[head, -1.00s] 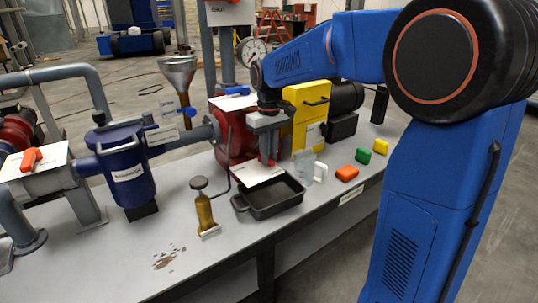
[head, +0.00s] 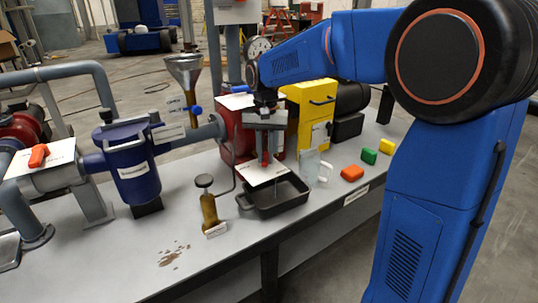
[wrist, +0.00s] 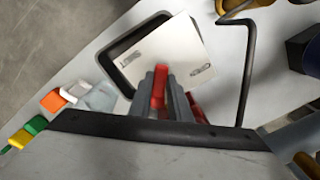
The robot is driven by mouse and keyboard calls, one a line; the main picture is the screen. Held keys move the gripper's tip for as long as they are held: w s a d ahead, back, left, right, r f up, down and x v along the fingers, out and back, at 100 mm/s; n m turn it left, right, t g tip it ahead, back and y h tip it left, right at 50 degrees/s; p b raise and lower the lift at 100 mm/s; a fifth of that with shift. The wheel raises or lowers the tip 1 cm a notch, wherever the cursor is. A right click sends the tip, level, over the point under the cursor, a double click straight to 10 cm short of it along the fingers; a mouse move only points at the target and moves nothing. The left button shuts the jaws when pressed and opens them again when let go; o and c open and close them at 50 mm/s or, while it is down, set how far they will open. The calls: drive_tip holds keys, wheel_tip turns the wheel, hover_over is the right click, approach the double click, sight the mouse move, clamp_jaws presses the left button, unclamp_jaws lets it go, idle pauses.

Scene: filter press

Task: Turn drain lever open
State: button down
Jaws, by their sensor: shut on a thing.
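The drain lever (wrist: 160,84) is a red bar in the wrist view, between the grey fingers of my gripper (wrist: 159,82). My gripper (head: 265,153) points down and is shut on the lever, in front of the red press body (head: 236,134) in the head view. A white card with small markings (wrist: 166,52) lies just beyond the lever in the wrist view. A black drip tray (head: 285,205) sits below the card. A thin faint line shows between card and tray in the head view; I cannot tell whether it is liquid. The fingers hide part of the lever.
A clear jug (head: 311,165) stands right of the tray, with orange (head: 352,173), green (head: 369,156) and yellow (head: 387,146) blocks beyond. A brass hand pump (head: 209,207) stands left of the tray. The blue strainer (head: 134,170) is further left. The front bench is mostly clear.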

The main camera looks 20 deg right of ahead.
drive_tip(key=shift+w+a+m, duration=0.25)
drive_tip(key=shift+a+m, duration=0.05)
drive_tip(key=shift+m, duration=0.8)
drive_tip(key=shift+w+a+m, duration=0.25)
drive_tip(key=shift+m, duration=0.85)
drive_tip(key=shift+w+a+m, duration=0.25)
drive_tip(key=shift+a+m, duration=0.05)
drive_tip(key=shift+m, duration=0.8)
drive_tip(key=c, duration=1.6)
unclamp_jaws()
drive_tip(key=shift+c, duration=0.2)
